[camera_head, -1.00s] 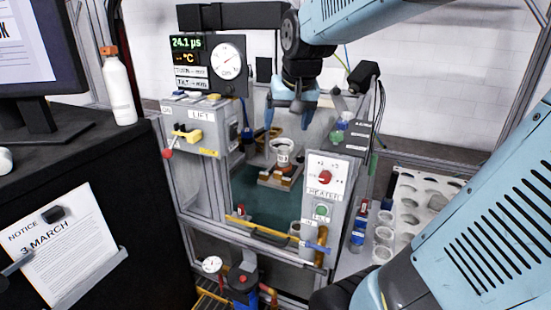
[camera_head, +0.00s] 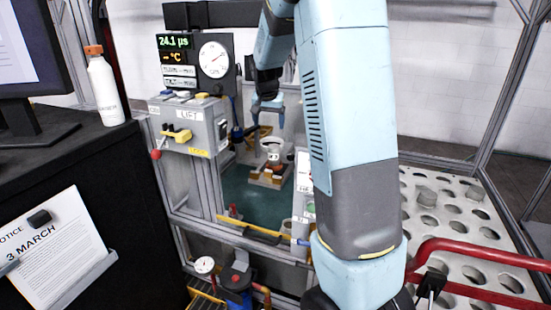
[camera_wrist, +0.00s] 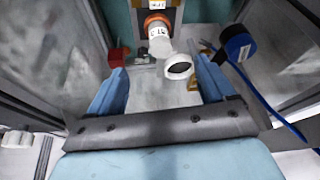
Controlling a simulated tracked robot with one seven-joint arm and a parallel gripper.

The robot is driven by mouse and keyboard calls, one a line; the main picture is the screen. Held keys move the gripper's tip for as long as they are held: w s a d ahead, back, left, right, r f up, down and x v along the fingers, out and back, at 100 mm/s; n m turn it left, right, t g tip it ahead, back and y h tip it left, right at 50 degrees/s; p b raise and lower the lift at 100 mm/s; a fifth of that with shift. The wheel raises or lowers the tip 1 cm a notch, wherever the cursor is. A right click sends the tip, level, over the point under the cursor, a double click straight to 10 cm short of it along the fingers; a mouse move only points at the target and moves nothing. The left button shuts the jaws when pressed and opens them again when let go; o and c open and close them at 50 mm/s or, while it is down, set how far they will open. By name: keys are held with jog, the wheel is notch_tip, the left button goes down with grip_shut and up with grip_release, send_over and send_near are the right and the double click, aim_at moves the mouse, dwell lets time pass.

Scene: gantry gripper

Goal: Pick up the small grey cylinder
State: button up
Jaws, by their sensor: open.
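A small grey cylinder with a printed label (camera_head: 273,155) stands on a brown stand inside the gantry station in the head view. In the wrist view a pale grey labelled cylinder (camera_wrist: 159,45), with an orange ring at its far end, lies ahead between my finger lines. A white ring with a dark centre (camera_wrist: 178,68) is just right of it. My gripper (camera_head: 260,122) hangs above the stand, its blue fingers spread. In the wrist view my gripper (camera_wrist: 160,75) is open, with no finger touching the cylinder. Another small grey cylinder (camera_head: 426,196) stands on the perforated table at right.
The gantry frame and lift panel (camera_head: 190,125) close in the left side. A yellow bar (camera_head: 248,228) crosses the station's front. A dark blue roll (camera_wrist: 236,44) is near my right finger. The perforated table (camera_head: 450,235) and red rail (camera_head: 470,247) are at right.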

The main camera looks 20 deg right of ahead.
jog(key=m, duration=0.1)
send_near(272, 146)
jog(key=shift+h, duration=0.4)
jog(key=x, duration=0.8)
jog(key=shift+w+a+f, duration=0.15)
jog(key=shift+a+f, duration=0.1)
jog(key=shift+f, duration=0.2)
jog(key=shift+s+x, duration=0.25)
jog(key=shift+x, duration=1.05)
jog(key=shift+s+x, duration=0.25)
jog(key=shift+x, duration=1)
jog(key=shift+d+f, duration=0.1)
jog(key=shift+d, duration=0.05)
jog(key=c, duration=1)
